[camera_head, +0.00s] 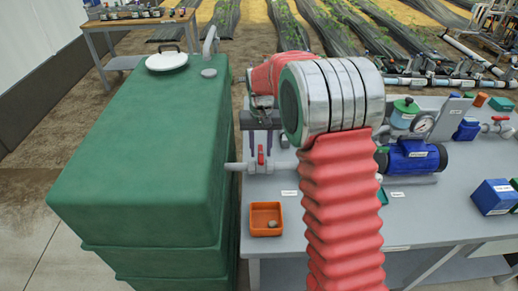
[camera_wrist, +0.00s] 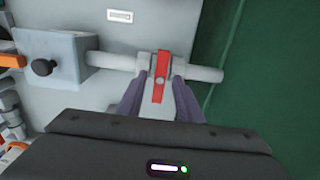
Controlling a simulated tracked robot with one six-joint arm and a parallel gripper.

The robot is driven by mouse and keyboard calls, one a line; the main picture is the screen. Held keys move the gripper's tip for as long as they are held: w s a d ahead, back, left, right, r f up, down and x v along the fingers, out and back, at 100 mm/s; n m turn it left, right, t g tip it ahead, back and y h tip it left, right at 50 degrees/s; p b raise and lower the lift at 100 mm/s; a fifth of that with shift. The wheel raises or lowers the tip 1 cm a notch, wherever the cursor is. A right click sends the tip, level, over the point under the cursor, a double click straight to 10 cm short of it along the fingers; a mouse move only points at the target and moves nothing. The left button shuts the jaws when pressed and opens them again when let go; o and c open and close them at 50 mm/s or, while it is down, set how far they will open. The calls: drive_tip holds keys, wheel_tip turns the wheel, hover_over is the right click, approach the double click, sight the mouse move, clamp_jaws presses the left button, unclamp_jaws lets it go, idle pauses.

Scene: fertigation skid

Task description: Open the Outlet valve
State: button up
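A valve with a red lever handle (camera_head: 261,157) sits on the pale pipe leaving the green tank; I take it as the Outlet valve, but its label is too small to read. In the wrist view the red handle (camera_wrist: 160,75) lies across the pipe, roughly at right angles to it. My gripper (camera_head: 261,148) is over the valve from above and behind. In the wrist view my gripper (camera_wrist: 158,88) has its two dark fingers apart, one on each side of the handle, with gaps visible. Contact with the valve body cannot be told.
The green tank (camera_head: 140,150) stands at left of the valve. On the grey bench are an orange tray (camera_head: 266,219), a blue pump (camera_head: 412,158) and another red-handled valve (camera_head: 499,122) at far right. A grey box with a black knob (camera_wrist: 45,66) adjoins the pipe.

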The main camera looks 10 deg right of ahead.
drive_tip(key=shift+c, duration=0.5)
clamp_jaws()
drive_tip(key=shift+a, duration=0.2)
drive_tip(key=shift+d, duration=0.1)
